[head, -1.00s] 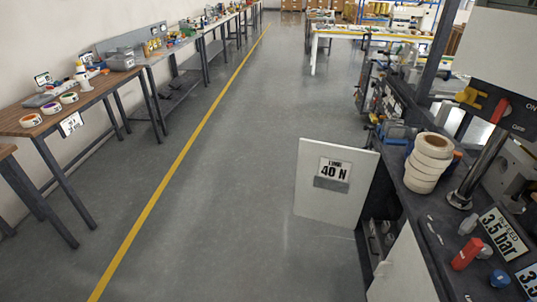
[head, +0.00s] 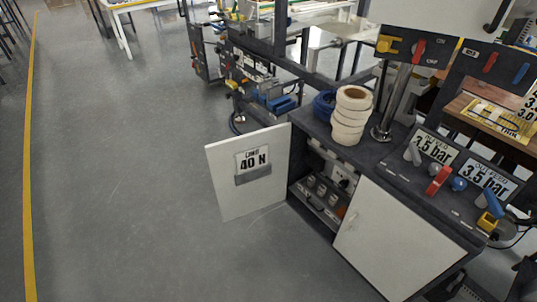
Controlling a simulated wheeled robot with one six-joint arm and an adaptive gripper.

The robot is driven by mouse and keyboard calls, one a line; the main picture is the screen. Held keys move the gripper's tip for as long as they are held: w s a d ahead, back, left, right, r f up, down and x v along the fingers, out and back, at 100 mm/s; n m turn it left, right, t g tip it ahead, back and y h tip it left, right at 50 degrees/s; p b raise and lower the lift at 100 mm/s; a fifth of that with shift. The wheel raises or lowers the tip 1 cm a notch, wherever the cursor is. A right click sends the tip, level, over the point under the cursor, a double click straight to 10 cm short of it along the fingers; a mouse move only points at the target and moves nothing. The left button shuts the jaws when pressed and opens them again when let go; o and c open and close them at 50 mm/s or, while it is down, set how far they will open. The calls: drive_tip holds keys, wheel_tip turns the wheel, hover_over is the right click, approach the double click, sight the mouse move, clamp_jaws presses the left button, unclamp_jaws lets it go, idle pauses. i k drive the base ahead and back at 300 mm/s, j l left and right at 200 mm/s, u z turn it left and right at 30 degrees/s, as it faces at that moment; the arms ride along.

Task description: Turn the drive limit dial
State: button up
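A white cabinet door (head: 225,190) stands open under the dark workbench and bears a sign (head: 253,161) that reads 40 N, its top word small and blurred. Inside the open cabinet (head: 297,191), several small round grey parts (head: 321,190) show on a dark panel, with a reddish spot near the right edge. I cannot tell which of them is the drive limit dial, or whether it is among them. My gripper is not in view.
White rolls (head: 351,117) are stacked on the workbench (head: 385,152). Two 3.5 bar signs stand beside red (head: 438,181) and blue handles at the right. A closed white door (head: 392,238) is below. The grey floor (head: 120,170) at left is clear.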

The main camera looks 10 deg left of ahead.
sight(343, 183)
drive_tip(key=u, duration=0.65)
drive_tip(key=i+l+z, duration=0.1)
drive_tip(key=i+z, duration=0.2)
drive_tip(key=i, duration=1.05)
